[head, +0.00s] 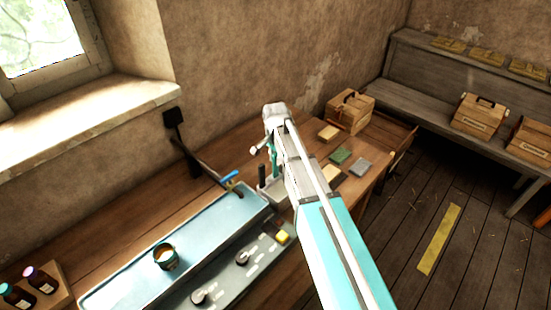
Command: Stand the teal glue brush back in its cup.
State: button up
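My arm reaches up from the lower right across the bench. Its wrist end is over the bench's middle, well to the upper right of the cup. My gripper is not clearly visible there; its fingers are hidden or too small to make out.
A blue-and-yellow item (230,179) is by the tray's far end. Dark bottles (40,281) stand at lower left. A wooden box (350,109) and coloured blocks (341,155) are at the far end.

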jog(key=o, duration=0.3)
jog(key=shift+r, duration=0.15)
